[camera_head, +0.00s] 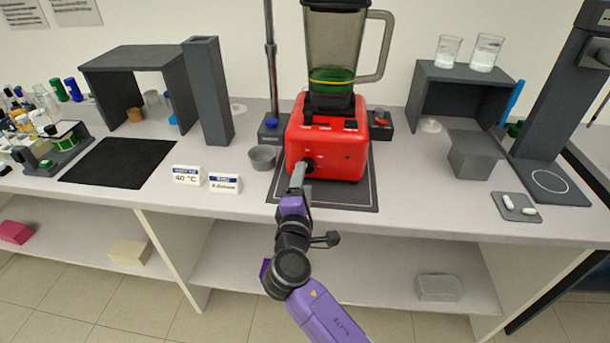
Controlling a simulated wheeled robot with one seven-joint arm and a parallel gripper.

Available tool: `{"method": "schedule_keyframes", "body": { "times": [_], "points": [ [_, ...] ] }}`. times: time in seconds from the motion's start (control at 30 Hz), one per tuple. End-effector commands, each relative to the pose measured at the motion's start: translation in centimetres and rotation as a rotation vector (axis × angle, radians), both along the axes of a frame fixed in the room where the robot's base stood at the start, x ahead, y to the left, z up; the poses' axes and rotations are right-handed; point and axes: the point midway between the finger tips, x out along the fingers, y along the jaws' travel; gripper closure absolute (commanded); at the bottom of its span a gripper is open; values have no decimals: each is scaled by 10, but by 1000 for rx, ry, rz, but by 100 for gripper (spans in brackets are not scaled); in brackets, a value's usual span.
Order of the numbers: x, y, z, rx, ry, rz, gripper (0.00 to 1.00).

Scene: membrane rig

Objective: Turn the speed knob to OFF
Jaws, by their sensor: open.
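A red blender base (335,146) stands on a dark mat (348,194) near the front of the bench. Its grey see-through jug (334,45) sits on top and holds some green liquid. The dark speed knob (307,165) is on the lower left of the base's front face, and my gripper partly hides it. My gripper (299,173) is at the knob, reaching up from the front. Its jaws are open; I cannot tell whether they touch the knob. The knob's pointer and markings are too small to read.
A small grey cup (262,157) and two label cards (187,177) stand left of the blender. A stand with a tall rod (271,70) is behind it.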

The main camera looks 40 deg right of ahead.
Motion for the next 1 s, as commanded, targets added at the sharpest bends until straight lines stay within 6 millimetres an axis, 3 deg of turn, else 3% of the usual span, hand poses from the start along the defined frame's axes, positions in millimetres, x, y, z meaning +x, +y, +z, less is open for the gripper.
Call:
{"method": "schedule_keyframes", "body": {
  "times": [0.27,1.0],
  "points": [
    [-19,24,-1,0,2,1,41],
    [-14,31,1,22,-34,32,41]
  ]
}}
